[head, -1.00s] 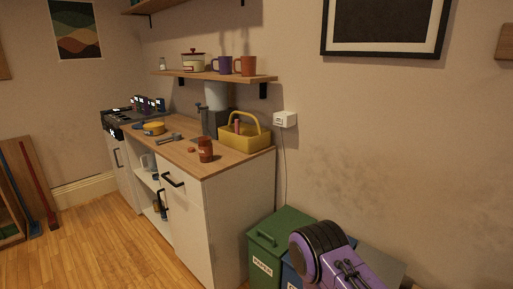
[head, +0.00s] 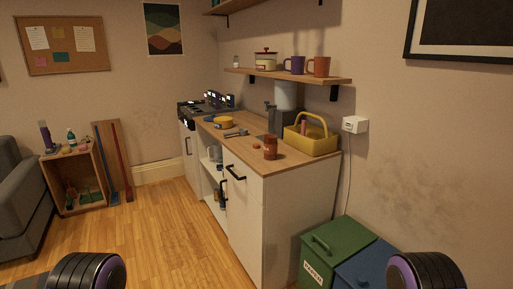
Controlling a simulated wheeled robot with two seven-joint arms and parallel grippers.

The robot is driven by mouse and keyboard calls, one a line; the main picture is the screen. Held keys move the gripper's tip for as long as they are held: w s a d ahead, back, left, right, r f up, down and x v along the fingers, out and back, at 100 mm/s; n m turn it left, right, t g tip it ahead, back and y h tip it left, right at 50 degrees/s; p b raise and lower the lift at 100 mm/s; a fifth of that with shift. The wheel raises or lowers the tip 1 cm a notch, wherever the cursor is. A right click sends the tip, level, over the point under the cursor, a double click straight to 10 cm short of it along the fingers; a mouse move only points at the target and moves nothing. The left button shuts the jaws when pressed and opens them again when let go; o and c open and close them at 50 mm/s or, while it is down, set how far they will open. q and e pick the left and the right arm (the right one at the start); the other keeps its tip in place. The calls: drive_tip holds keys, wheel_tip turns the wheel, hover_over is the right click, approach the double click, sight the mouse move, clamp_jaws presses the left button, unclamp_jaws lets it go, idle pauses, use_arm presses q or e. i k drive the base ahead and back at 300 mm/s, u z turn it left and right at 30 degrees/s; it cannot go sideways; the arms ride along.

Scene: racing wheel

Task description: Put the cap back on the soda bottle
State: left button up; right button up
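A short reddish-brown bottle or jar (head: 270,148) stands upright on the wooden kitchen counter (head: 283,165), near its front corner. A small orange-brown round piece (head: 256,146) lies on the counter just left of it; it may be a cap, but it is too small to tell. I cannot tell for sure which is the soda bottle. Only ribbed black parts of my arms show at the bottom edge; both grippers are out of view.
A yellow basket (head: 311,140) stands at the counter's right end. A green bin (head: 335,250) and a blue bin (head: 368,268) stand right of the white cabinet (head: 290,220). A grey sofa (head: 20,205) is at the left edge. The wooden floor (head: 165,225) before the cabinet is clear.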

sight(270, 136)
drive_tip(key=u, duration=0.45)
drive_tip(key=i, duration=0.7)
drive_tip(key=u, duration=0.4)
drive_tip(key=i, duration=1.4)
drive_tip(key=z, duration=0.6)
